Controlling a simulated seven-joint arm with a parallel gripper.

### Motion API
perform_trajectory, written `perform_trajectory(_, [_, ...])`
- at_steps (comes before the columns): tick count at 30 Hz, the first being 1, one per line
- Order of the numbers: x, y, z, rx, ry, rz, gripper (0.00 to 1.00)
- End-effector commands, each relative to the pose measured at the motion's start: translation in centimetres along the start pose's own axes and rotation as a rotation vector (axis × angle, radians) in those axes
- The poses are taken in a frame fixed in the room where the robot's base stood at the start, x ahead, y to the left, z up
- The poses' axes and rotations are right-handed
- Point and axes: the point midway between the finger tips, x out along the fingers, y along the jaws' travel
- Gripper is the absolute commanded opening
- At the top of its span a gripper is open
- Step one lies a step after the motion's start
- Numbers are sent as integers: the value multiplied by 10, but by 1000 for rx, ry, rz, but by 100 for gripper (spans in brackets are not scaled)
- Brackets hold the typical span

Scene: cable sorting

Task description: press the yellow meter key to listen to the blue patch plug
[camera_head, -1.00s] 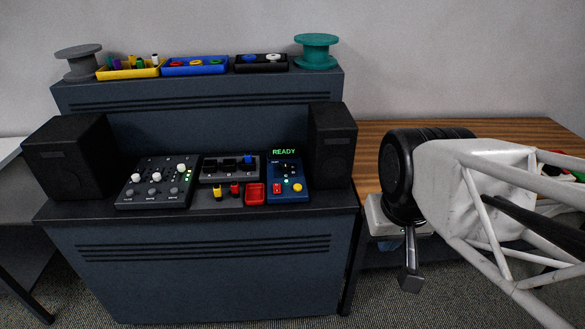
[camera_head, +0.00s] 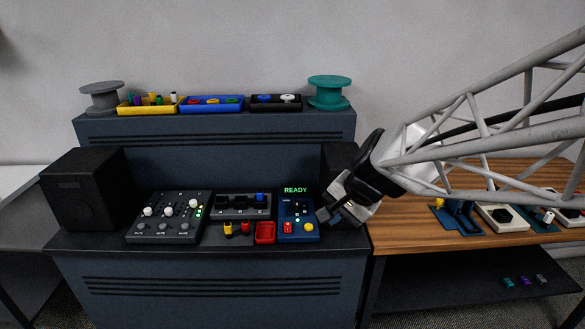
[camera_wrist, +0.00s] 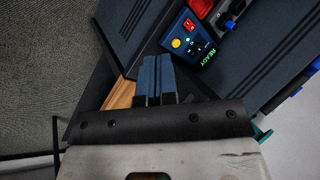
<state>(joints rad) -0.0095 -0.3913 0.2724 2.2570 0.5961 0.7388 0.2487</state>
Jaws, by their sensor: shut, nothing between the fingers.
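The blue meter (camera_head: 297,224) sits at the right of the console top with a green READY display above it. Its round yellow key (camera_head: 309,227) is at its front right, next to a red switch. In the wrist view the yellow key (camera_wrist: 176,43) shows just beyond the fingertips. A blue plug (camera_head: 260,197) stands in the right end of the dark patch strip (camera_head: 230,212). My gripper (camera_head: 330,220) is shut and empty, just right of the meter and apart from the key. In the wrist view its blue fingers (camera_wrist: 155,75) are together.
A mixer (camera_head: 168,217) with white knobs is farther left. The right speaker (camera_head: 338,160) is partly hidden by my arm. A wooden table (camera_head: 420,215) with devices stands at right.

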Motion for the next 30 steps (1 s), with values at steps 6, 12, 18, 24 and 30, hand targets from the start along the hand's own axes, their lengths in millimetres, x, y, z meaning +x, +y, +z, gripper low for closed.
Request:
perform_trajectory(6, [36, -31, -37, 203, -10, -85, 0])
perform_trajectory(12, [71, -54, -71, 397, -16, -154, 0])
perform_trajectory(18, [108, -72, -106, 596, -18, -215, 0])
perform_trajectory(24, [146, -83, -139, 786, -18, -264, 0])
perform_trajectory(30, [169, -88, -158, 907, -16, -292, 0])
